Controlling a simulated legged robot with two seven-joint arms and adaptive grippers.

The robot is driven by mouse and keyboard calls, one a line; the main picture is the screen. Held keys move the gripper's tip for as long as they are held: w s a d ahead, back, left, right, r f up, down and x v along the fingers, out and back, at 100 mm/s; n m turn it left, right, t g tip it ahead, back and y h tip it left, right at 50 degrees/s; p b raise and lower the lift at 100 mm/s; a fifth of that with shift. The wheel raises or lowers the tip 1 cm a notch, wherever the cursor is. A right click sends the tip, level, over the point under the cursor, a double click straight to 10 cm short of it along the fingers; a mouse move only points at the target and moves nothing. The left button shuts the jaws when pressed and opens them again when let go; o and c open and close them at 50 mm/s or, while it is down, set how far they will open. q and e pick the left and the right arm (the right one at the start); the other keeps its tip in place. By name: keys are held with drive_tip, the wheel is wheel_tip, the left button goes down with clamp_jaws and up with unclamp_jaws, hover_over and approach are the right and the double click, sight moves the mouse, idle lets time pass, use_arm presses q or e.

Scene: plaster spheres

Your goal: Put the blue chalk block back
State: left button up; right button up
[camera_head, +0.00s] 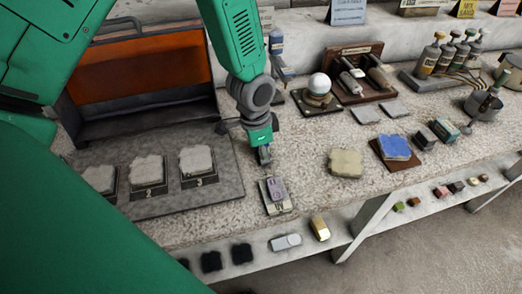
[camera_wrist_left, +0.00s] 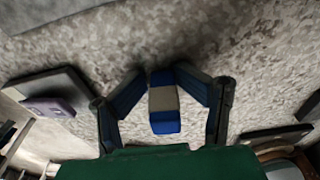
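The blue chalk block (camera_wrist_left: 165,122) shows in the left wrist view with blue ends and a pale grey-beige band around its middle. The fingers of my left gripper (camera_wrist_left: 164,88) come in from both sides and close on it. In the head view my left gripper (camera_head: 264,155) points down over the speckled worktop, just behind a small grey-purple device; the block is too small or hidden to make out there. Small coloured blocks (camera_head: 441,191) stand in a row on the low shelf at the right, among them green, red and dark ones. My right gripper is in neither view.
A grey-purple device (camera_head: 276,194) lies just in front of the gripper. A numbered tray (camera_head: 215,195) with pale slabs is at left. A white ball on a stand (camera_head: 319,86), a blue-topped slab (camera_head: 395,147) and bottles (camera_head: 431,56) stand to the right.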

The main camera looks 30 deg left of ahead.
use_arm(q)
drive_tip(key=shift+d+r, duration=0.1)
drive_tip(key=shift+d, duration=0.15)
drive_tip(key=shift+w+a+r, duration=0.15)
drive_tip(key=shift+a+r, duration=0.05)
drive_tip(key=shift+r, duration=0.15)
drive_tip(key=r, duration=0.2)
drive_tip(key=a+r, duration=0.1)
drive_tip(key=r, duration=0.1)
drive_tip(key=shift+r+p, duration=0.25)
drive_tip(key=shift+p, duration=0.1)
wheel_tip(320, 180, up, 8)
drive_tip(key=s, duration=0.1)
drive_tip(key=shift+f+p, duration=0.15)
drive_tip(key=shift+p, duration=0.15)
drive_tip(key=shift+a, duration=0.25)
drive_tip(key=shift+d, duration=0.1)
